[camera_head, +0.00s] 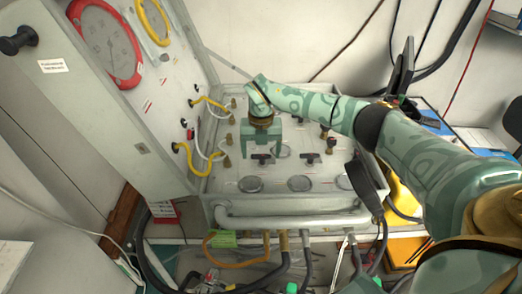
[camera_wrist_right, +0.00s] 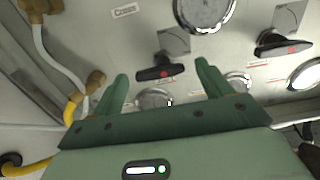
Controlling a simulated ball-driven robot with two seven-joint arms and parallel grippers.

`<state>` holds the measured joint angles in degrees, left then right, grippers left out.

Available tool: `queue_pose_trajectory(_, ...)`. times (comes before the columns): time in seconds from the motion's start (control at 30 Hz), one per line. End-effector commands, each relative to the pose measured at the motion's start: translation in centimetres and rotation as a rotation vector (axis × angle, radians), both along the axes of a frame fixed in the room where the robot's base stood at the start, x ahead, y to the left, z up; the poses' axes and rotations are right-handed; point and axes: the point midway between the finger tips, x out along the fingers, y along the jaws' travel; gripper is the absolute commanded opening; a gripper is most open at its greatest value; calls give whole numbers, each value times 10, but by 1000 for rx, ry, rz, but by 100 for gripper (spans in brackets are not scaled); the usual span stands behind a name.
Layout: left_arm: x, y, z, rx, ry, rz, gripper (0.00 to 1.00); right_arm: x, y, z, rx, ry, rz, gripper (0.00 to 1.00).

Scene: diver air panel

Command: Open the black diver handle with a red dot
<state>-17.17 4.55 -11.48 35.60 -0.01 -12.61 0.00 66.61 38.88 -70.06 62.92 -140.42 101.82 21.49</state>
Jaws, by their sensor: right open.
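My right gripper (camera_head: 262,150) is over the flat part of the diver air panel (camera_head: 235,178), fingers pointing down at it. In the right wrist view its two green fingers (camera_wrist_right: 163,80) are apart, with nothing between them. A black handle with a red dot (camera_wrist_right: 155,74) sits just beyond and between the fingertips; I see no clear contact. A second black handle with a red dot (camera_wrist_right: 285,46) is farther right. In the head view, black handles show just below the gripper (camera_head: 262,159) and to its right (camera_head: 310,158). My left gripper is out of view.
Round gauges (camera_head: 300,183) line the panel's front part. Yellow and white hoses (camera_head: 187,155) with brass fittings stand at the left. A red-rimmed gauge (camera_head: 107,45) is on the upright panel. A pale rail (camera_head: 290,218) runs along the front edge, with hoses below.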

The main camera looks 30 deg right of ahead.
Motion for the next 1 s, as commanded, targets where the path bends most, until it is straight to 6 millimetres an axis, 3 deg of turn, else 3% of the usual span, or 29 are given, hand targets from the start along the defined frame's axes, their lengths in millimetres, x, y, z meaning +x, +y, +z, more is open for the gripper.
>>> queue_pose_trajectory(0.1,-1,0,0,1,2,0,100,0,0,0,0,0,0,75)
queue_pose_trajectory(0.27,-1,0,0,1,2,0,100,0,0,0,0,0,0,33)
queue_pose_trajectory(0.67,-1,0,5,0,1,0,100,0,0,2,0,0,55,34)
queue_pose_trajectory(1.0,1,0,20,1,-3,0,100,-1,1,3,0,1,297,34)
